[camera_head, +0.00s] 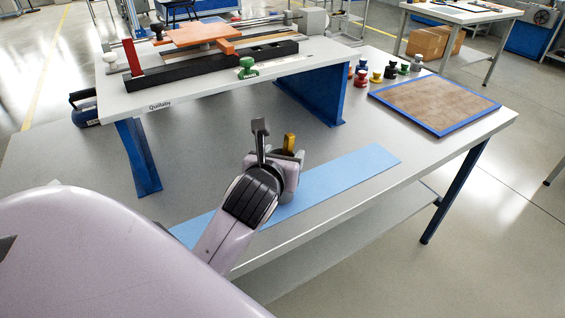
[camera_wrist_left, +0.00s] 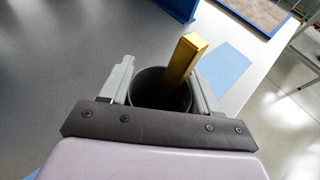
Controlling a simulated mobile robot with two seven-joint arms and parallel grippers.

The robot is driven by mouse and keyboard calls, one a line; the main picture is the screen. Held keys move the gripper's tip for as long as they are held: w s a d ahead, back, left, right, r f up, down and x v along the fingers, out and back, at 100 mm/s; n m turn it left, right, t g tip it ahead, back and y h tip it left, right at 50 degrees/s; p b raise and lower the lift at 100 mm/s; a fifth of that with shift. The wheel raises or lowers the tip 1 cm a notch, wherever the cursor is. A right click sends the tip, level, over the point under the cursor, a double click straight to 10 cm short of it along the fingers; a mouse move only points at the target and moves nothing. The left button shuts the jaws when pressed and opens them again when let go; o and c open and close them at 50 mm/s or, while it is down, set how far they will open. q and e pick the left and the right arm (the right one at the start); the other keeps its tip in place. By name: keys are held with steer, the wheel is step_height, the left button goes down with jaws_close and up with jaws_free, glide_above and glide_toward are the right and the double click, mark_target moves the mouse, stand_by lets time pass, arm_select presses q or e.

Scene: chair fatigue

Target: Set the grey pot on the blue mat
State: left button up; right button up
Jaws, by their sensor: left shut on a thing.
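The blue mat (camera_head: 345,181) is a long light blue strip along the front edge of the grey table; part of it also shows in the left wrist view (camera_wrist_left: 229,67). My left gripper (camera_head: 280,156) is over the strip's middle and hides part of it. In the left wrist view my left gripper (camera_wrist_left: 165,78) is shut on the grey pot (camera_wrist_left: 158,92), a round, open-topped pot between its fingers. A gold bar (camera_wrist_left: 186,60) sticks up from the pot and leans right. In the head view the gripper mostly hides the pot. I cannot tell whether its base touches the mat.
A raised white shelf (camera_head: 210,88) on blue legs carries a black rail and an orange plate. A brown board with a blue rim (camera_head: 437,131) lies at the table's right. Several small coloured knobs (camera_head: 376,77) stand behind it. The grey tabletop left of the gripper is clear.

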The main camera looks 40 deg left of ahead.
arm_select(q)
steer(key=shift+f, duration=0.55)
steer(key=shift+f, duration=0.2)
steer(key=o, duration=1.4)
steer(key=shift+s+d+r, duration=0.1)
steer(key=shift+r, duration=0.1)
steer(key=v, duration=0.7)
steer(key=shift+s+d, duration=0.1)
steer(key=shift+s, duration=0.05)
